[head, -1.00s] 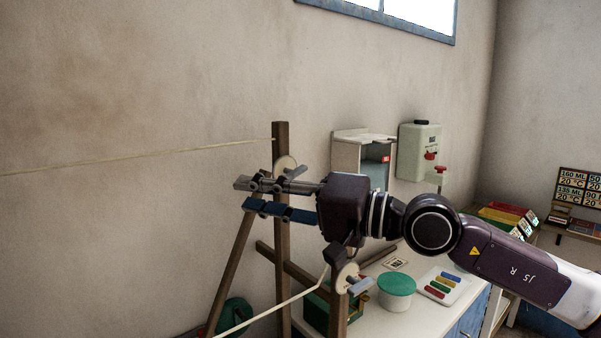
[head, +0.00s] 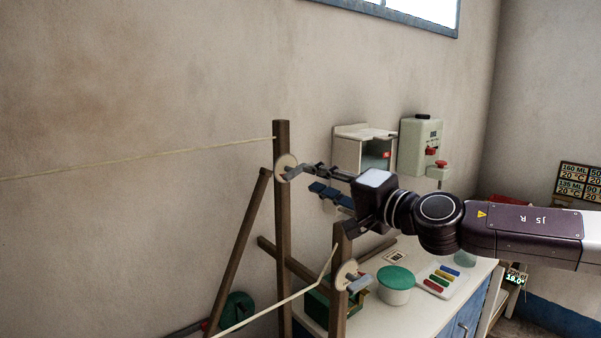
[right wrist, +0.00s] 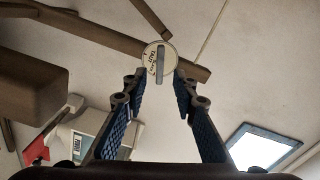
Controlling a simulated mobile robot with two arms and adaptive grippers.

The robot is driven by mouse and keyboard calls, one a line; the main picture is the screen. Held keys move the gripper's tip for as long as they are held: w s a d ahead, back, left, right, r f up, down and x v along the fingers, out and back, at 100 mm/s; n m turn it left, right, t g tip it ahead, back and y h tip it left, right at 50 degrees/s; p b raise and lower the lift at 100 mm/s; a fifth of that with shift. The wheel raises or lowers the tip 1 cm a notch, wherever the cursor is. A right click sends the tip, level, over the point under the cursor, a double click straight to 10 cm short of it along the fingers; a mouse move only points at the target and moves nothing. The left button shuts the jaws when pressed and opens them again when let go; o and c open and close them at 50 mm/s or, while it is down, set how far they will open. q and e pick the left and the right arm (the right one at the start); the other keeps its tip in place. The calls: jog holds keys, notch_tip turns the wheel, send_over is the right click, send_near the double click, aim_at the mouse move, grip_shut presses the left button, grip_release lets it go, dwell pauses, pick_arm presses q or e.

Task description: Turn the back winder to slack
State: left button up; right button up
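The back winder (head: 286,165) is a pale disc with a grey bar handle on the tall back post (head: 282,225). In the right wrist view the winder's disc (right wrist: 153,53) shows dark lettering, too small to read surely, with its grey handle upright in the picture. My right gripper (head: 314,178) is open and empty, just right of the winder. In the right wrist view its fingertips (right wrist: 158,82) are apart, with the handle lined up between them; I cannot tell whether they touch it. My left gripper is not in view.
A front winder (head: 345,273) sits on a shorter post (head: 338,300), with a pale cord running down left. Another cord (head: 140,160) runs left from the back post. The counter (head: 385,318) holds a green-lidded tub (head: 396,285) and a tray of coloured bars (head: 447,272).

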aim_at(298, 173)
jog(key=shift+p+x, duration=0.5)
jog(key=shift+x, duration=2.5)
jog(key=shift+s, duration=0.1)
grip_shut()
